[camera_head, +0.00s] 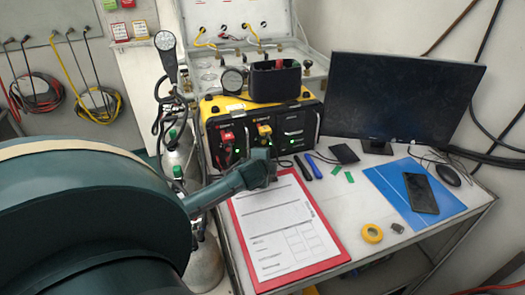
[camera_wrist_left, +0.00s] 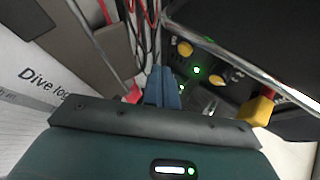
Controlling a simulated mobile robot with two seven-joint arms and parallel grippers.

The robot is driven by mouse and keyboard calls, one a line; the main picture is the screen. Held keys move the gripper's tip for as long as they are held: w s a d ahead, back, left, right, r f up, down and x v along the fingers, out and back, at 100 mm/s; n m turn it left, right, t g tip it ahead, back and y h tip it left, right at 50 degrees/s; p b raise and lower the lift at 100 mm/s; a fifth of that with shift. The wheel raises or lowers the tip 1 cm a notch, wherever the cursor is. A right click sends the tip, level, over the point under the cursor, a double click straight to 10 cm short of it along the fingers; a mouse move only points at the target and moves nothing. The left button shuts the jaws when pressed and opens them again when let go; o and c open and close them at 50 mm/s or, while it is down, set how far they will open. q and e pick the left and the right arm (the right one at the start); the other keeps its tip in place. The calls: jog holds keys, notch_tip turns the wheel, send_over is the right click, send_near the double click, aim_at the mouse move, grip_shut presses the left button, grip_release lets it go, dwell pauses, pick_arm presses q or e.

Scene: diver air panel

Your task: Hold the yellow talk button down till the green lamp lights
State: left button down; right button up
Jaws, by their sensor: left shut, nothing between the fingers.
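My left gripper (camera_head: 262,166) is in front of the lower face of the yellow-and-black air panel (camera_head: 318,122). Its blue fingers (camera_wrist_left: 163,75) are shut and empty in the left wrist view. Two round yellow buttons (camera_wrist_left: 185,48) and (camera_wrist_left: 217,78) show on the dark panel face, to the right of the fingertips. A small green lamp (camera_wrist_left: 196,70) between them glows. The fingertips look apart from both buttons in this view. I cannot tell which button is the talk button; the gripper hides part of the panel's lower face in the head view. My right gripper is not in view.
A red clipboard (camera_head: 233,222) with a dive log sheet lies below the gripper. A monitor (camera_head: 400,100) stands to the right, with a phone (camera_head: 420,193) on a blue folder (camera_head: 385,183) before it. Cylinders (camera_head: 175,160) stand left of the panel. A yellow tape roll (camera_head: 372,226) lies at the front.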

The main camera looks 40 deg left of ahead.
pick_arm(q)
jog(key=shift+s+d, duration=0.4)
jog(key=shift+d, duration=0.35)
jog(key=shift+s+d, duration=0.35)
jog(key=shift+d, duration=0.35)
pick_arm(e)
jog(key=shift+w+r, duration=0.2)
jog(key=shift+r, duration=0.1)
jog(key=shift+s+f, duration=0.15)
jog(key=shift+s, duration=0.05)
